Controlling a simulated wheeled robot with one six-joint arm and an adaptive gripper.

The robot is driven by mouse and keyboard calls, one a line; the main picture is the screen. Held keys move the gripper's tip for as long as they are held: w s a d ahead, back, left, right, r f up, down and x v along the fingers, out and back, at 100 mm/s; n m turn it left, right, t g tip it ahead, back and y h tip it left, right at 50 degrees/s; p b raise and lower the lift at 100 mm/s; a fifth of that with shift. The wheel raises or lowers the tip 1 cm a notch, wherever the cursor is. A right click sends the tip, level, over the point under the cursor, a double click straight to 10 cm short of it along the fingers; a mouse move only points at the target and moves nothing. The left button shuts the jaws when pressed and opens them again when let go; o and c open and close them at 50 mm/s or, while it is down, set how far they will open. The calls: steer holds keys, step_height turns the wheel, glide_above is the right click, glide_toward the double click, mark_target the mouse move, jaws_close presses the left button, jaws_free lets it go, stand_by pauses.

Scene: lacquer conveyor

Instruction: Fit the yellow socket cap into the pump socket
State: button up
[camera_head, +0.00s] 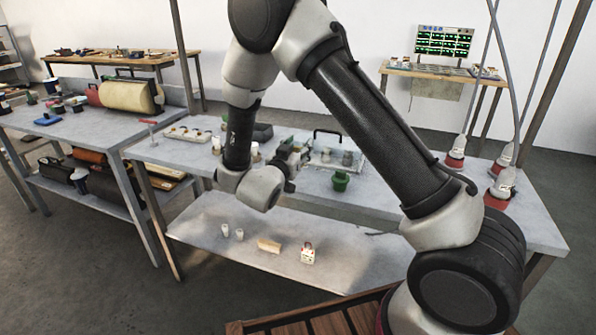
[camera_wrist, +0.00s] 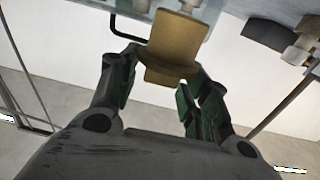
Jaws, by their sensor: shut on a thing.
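The yellow socket cap (camera_wrist: 174,44) shows in the wrist view as a dull yellow, stepped round piece between my fingers. My gripper (camera_wrist: 163,70), with dark green-black fingers, is shut on it. In the head view my gripper (camera_head: 296,163) is over the middle of the workbench, in front of a pale tray (camera_head: 318,160) with a black handle. The cap is hidden or too small to make out there. In the wrist view a pale panel with a dark handle (camera_wrist: 118,28) lies beyond the cap. I cannot tell which part is the pump socket.
A green pot (camera_head: 341,181) stands on the workbench (camera_head: 395,190) just right of my gripper. Grey cylinders stand on the tray. Several red-based fittings (camera_head: 455,160) stand at the right end. A white block tray (camera_head: 188,134) lies at the left. The lower shelf (camera_head: 220,258) holds small items.

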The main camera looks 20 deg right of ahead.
steer(key=shift+f, duration=2.9)
steer(key=o, duration=0.9)
steer(key=shift+f, duration=0.1)
steer(key=shift+o, duration=0.2)
